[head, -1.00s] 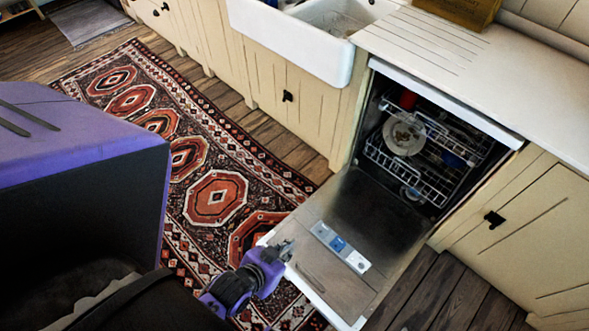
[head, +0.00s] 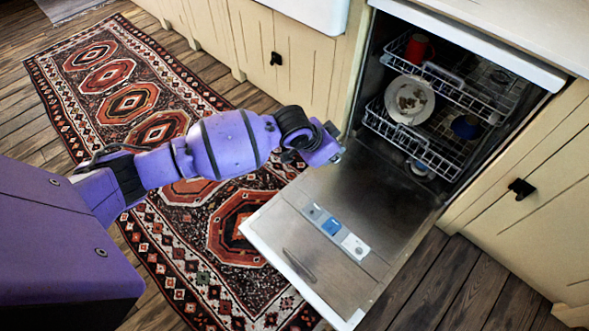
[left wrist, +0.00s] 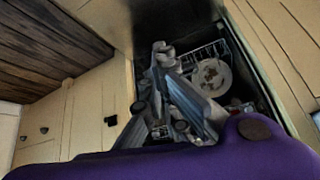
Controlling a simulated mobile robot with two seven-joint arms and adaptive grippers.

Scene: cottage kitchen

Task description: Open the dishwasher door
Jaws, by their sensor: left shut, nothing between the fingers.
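The dishwasher door (head: 360,208) is folded down and lies roughly flat in front of the open dishwasher cavity (head: 450,110). Its inner face is up, with a detergent panel (head: 334,228) on it. My left gripper (head: 336,150) is over the door's left side, close to the cavity's left edge. It is shut and empty; I cannot tell whether it touches the door. In the left wrist view my left gripper (left wrist: 163,50) points toward the dark cavity, with the rack and a plate (left wrist: 212,76) beyond it. My right gripper is out of view.
Inside, the upper rack (head: 450,85) holds a red cup (head: 419,48); the lower rack (head: 415,140) also shows. Cream cabinets (head: 535,170) flank the dishwasher. A patterned rug (head: 150,130) lies to the left. Wooden floor right of the door is clear.

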